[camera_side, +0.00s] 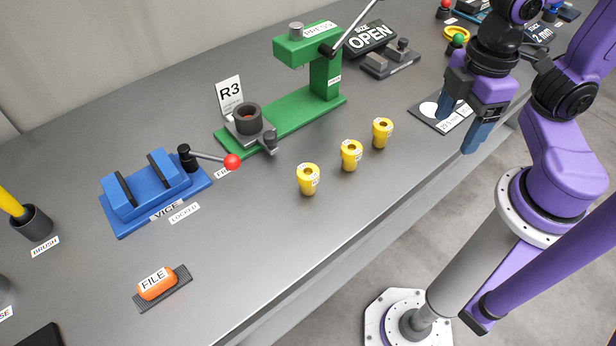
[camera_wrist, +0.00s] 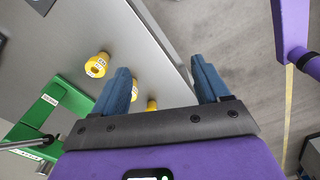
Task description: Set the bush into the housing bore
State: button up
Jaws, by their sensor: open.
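Three yellow flanged bushes stand upright in a row on the grey bench in the side view: a near one (camera_side: 308,179), a middle one (camera_side: 351,155) and a far one (camera_side: 382,132). The dark housing (camera_side: 247,121) with its round bore sits on the green press base, beside a card reading R3. The bore looks empty. My gripper (camera_side: 458,128) is open and empty, near the bench's front edge, right of the bushes. In the wrist view my gripper (camera_wrist: 165,88) has its blue fingers apart. One bush (camera_wrist: 97,65) shows clearly there; the others are partly hidden by the left finger.
The green press (camera_side: 325,72) with its lever stands behind the bushes. A blue vice (camera_side: 155,190) with a red-knobbed handle is at left, and an orange-handled file (camera_side: 160,285) lies in front. A marked plate (camera_side: 440,115) lies by my gripper. Bench around the bushes is clear.

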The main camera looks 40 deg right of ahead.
aim_at(308, 171)
jog(key=w+a+r+n, duration=0.3)
jog(key=w+a+n, duration=0.6)
jog(key=w+a, duration=0.8)
jog(key=f, duration=0.5)
jog(key=s+f, duration=0.1)
jog(key=f, duration=0.5)
jog(key=a+f, duration=0.1)
jog(key=f, duration=0.5)
jog(key=shift+s+f, duration=0.15)
jog(key=shift+f, duration=0.1)
jog(key=c, duration=1.2)
